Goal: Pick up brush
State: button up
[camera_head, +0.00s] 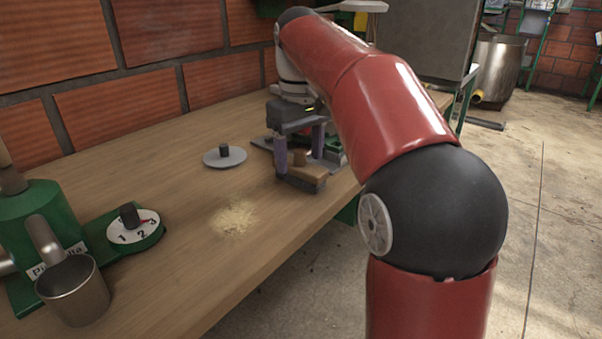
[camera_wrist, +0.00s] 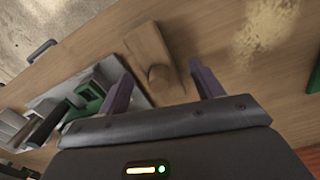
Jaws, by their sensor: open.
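The brush (camera_head: 306,178) is a brown wooden block with a round knob on top, lying near the front edge of the wooden table. In the wrist view the brush (camera_wrist: 147,45) shows its long body, with the knob between my fingers in the picture. My gripper (camera_head: 300,163) is open above the brush, with one purple finger on each side of the knob. The gripper also shows in the wrist view (camera_wrist: 160,69). I see no grip on the brush, and I cannot tell how far above the table the fingertips are.
A grey disc with a dark knob (camera_head: 225,157) and a pile of pale crumbs (camera_head: 235,217) lie left of the brush. A green and grey device (camera_wrist: 85,95) stands close beside it. A green machine with a dial (camera_head: 134,226) and a metal cup (camera_head: 73,291) are at the left.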

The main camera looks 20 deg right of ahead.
aim_at(301, 164)
notch_tip(301, 164, down, 3)
jog(key=shift+f, duration=0.2)
jog(key=c, duration=1.2)
